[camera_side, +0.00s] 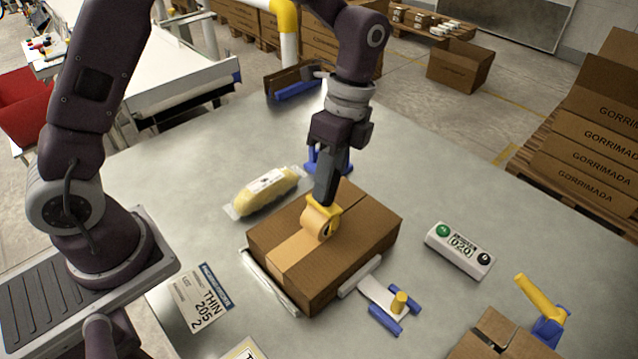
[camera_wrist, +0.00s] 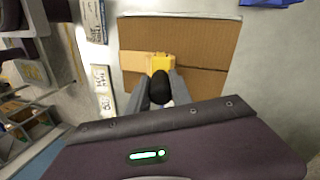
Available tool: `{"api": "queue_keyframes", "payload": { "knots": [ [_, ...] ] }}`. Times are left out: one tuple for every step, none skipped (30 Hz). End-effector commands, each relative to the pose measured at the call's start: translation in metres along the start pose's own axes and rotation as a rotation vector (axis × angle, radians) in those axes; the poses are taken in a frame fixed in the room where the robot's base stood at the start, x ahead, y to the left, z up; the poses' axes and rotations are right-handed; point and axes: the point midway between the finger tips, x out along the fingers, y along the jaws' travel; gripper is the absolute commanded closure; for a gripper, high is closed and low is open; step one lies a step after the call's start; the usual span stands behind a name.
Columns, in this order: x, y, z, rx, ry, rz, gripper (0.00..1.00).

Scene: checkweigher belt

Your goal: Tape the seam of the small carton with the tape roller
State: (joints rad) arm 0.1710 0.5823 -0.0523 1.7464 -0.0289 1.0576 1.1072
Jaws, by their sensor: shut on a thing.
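The small carton (camera_side: 350,254) lies closed on the grey table, held between low metal stops.
A wrapped yellow pack (camera_side: 265,191) lies behind the carton. Another carton (camera_side: 495,338) and a yellow-handled blue device (camera_side: 543,308) are at lower right. A printed card (camera_side: 201,298) lies at left.

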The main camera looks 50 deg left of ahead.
Motion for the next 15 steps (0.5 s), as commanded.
{"api": "queue_keyframes", "payload": {
  "knots": [
    [-0.001, -0.005, -0.002, 0.0, 0.001, -0.001, 1.0],
    [-0.001, -0.007, -0.002, 0.0, 0.0, 0.0, 1.0],
    [-0.003, -0.009, -0.003, 0.001, 0.0, 0.0, 1.0],
    [-0.003, -0.011, -0.003, 0.001, 0.0, -0.001, 1.0],
    [-0.004, -0.012, -0.003, 0.001, 0.0, -0.001, 1.0],
    [-0.004, -0.014, -0.004, 0.001, 0.0, -0.001, 1.0],
    [-0.004, -0.014, -0.004, 0.001, 0.0, -0.001, 1.0],
    [-0.005, -0.015, -0.004, 0.001, 0.0, -0.001, 1.0],
    [-0.005, -0.016, -0.004, 0.001, 0.0, -0.001, 1.0],
    [-0.005, -0.017, -0.004, 0.0, -0.001, 0.0, 1.0],
    [-0.005, -0.019, -0.005, 0.0, -0.001, 0.001, 1.0],
    [-0.006, -0.023, -0.006, 0.0, 0.0, -0.001, 1.0],
    [-0.007, -0.026, -0.007, 0.0, 0.0, -0.001, 1.0],
    [-0.007, -0.029, -0.007, 0.0, 0.0, -0.001, 1.0],
    [-0.008, -0.032, -0.008, -0.001, -0.001, 0.0, 1.0]
  ]
}}
